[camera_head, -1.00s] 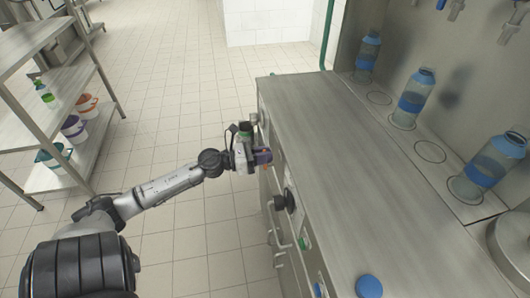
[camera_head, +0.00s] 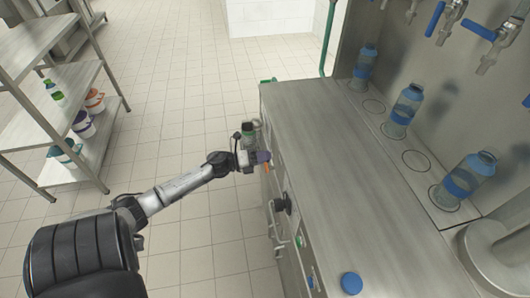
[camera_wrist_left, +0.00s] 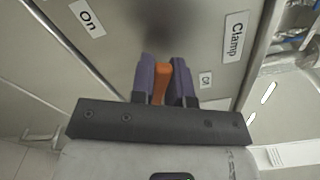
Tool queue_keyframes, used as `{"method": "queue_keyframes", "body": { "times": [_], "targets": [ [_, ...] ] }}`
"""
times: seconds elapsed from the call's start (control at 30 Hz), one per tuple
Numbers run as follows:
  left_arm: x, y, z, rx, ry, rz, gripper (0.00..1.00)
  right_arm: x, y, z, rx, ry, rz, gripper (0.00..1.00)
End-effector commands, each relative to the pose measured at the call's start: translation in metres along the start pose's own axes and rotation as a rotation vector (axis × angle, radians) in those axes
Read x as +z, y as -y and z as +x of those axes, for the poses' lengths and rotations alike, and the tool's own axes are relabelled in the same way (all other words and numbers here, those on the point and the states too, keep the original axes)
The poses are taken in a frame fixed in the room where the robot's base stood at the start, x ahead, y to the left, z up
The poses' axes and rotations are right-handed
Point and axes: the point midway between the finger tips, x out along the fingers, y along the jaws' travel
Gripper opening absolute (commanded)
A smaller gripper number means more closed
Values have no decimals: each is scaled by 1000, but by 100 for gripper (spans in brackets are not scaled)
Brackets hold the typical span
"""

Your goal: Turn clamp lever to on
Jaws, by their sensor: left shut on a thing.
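The orange clamp lever (camera_wrist_left: 166,84) stands between the two purple fingers of my left gripper (camera_head: 263,157) in the left wrist view. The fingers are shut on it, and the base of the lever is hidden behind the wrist. A bit of orange shows at the gripper in the head view. The "Clamp" label (camera_wrist_left: 235,37) is at the upper right in the wrist view, and the "On" label (camera_wrist_left: 87,17) is at the upper left. A smaller label (camera_wrist_left: 206,80), too small to read surely, is just right of the fingers. My right gripper is not in view.
The steel counter (camera_head: 330,165) is right of my left arm, with a black knob (camera_head: 283,204) on its front. A blue cap (camera_head: 351,283) lies on top. Several bottles stand along the back, including a middle one (camera_head: 405,108). A shelf (camera_head: 60,130) stands left; the floor between is clear.

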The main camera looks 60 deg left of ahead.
Motion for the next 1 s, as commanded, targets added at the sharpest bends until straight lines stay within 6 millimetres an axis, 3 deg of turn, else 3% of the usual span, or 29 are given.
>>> {"method": "queue_keyframes", "body": {
  "times": [0.5,1.0],
  "targets": [
    [-2,-14,0,-1,1,-385,0,-8,-3,-27,5,1,-6,0],
    [-5,-19,0,-2,-1,-500,0,-10,0,-32,-2,0,3,0]
  ]
}}
